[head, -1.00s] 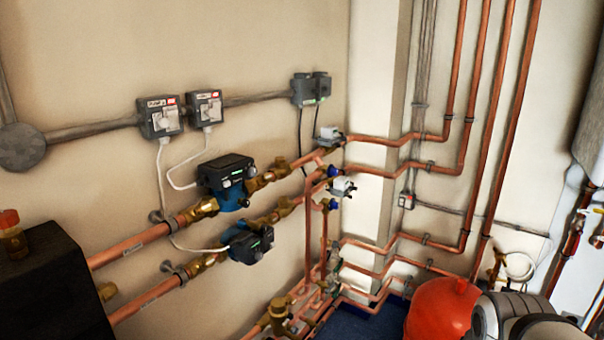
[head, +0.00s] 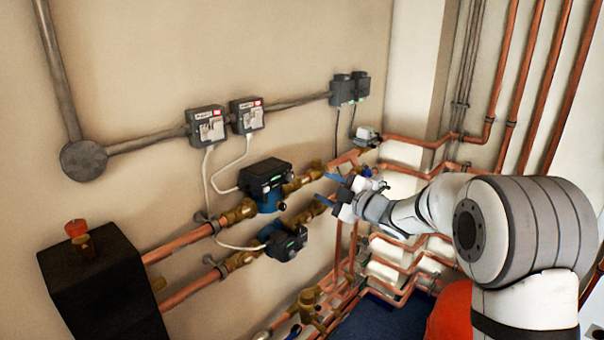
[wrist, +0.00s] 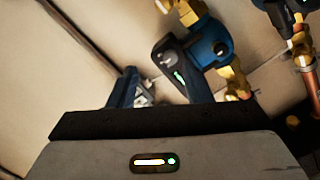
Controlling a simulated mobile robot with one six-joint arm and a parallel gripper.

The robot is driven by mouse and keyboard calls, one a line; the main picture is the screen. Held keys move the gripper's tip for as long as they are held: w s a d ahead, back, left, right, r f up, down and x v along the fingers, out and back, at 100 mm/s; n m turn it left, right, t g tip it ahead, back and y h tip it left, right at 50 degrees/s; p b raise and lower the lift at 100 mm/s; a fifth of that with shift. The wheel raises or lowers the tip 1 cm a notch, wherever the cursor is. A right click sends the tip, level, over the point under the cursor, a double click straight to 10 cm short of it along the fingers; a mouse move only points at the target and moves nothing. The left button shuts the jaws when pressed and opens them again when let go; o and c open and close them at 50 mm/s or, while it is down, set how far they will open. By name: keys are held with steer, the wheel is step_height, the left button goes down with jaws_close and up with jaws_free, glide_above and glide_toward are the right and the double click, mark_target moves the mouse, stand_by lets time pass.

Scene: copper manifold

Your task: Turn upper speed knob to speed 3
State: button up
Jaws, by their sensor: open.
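The upper pump (head: 265,182) has a blue body and a black control box, set in the upper copper pipe on the wall. In the wrist view, the upper pump (wrist: 212,42) shows a small round grey speed knob (wrist: 169,57) beside a green-lit display. The knob's setting is too small to read. My gripper (head: 329,189) is open and empty, with blue fingers, right of the upper pump and apart from it in the head view. In the wrist view, my gripper (wrist: 150,65) has its right finger overlapping part of the control box.
The lower pump (head: 284,241) sits just below. Two switch boxes (head: 207,126) (head: 247,115) with hanging cables are above. A black box (head: 95,285) stands at lower left. Copper pipes (head: 430,142) and a red vessel (head: 452,312) are at right. Free space lies before the wall.

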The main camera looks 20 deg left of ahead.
mark_target(292, 178)
steer(key=shift+n+g+y, duration=0.6)
steer(key=shift+n+g, duration=0.2)
steer(key=shift+g, duration=0.1)
steer(key=p+x, duration=0.1)
steer(key=x, duration=0.2)
steer(key=s+p+x, duration=0.1)
steer(key=x, duration=0.2)
steer(key=p+x, duration=0.1)
steer(key=x, duration=0.2)
steer(key=shift+s+a+f, duration=0.1)
steer(key=shift+s+a, duration=0.1)
steer(key=shift+a, duration=0.3)
steer(key=shift+c, duration=0.4)
